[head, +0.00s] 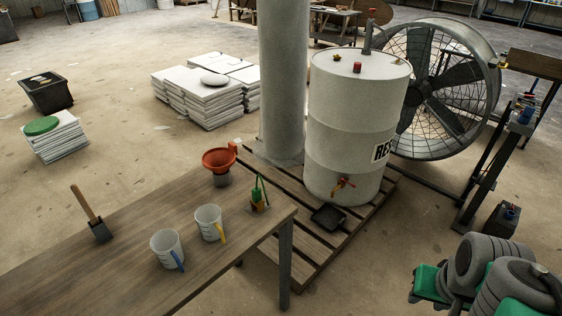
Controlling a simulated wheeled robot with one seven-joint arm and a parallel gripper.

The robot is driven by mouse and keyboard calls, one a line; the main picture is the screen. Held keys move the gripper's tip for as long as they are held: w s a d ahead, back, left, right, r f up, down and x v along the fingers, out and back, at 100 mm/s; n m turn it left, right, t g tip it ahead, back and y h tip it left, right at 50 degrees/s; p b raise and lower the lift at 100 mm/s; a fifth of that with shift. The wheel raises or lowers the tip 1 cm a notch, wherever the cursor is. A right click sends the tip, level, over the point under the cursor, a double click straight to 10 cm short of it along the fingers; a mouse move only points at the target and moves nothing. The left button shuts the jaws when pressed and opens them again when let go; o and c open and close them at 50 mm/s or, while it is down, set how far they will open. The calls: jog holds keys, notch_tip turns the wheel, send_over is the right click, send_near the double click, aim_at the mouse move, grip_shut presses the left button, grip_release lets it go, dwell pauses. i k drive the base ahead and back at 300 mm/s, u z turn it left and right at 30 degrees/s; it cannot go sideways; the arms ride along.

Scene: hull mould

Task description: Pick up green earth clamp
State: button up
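The green earth clamp (257,191) stands near the right end of the wooden table (130,234). It has green upright handles and a small brownish lower part; its jaws are too small to make out. It appears to stand free of the things around it. Part of my arm, grey and green, shows at the lower right, off to the right of the table and well apart from the clamp. My gripper's fingers are not in view.
Two measuring jugs (167,250) (209,224), an orange funnel (219,160) and a wooden-handled tool (91,215) share the tabletop. Behind the table's right end are a pallet (310,250), a white drum (357,120) and a pillar (284,80). A large fan (430,88) stands farther right.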

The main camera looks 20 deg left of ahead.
aim_at(256, 200)
jog(key=i, duration=1.8)
jog(key=u, duration=4.35)
jog(key=i, duration=0.5)
jog(key=u, duration=0.05)
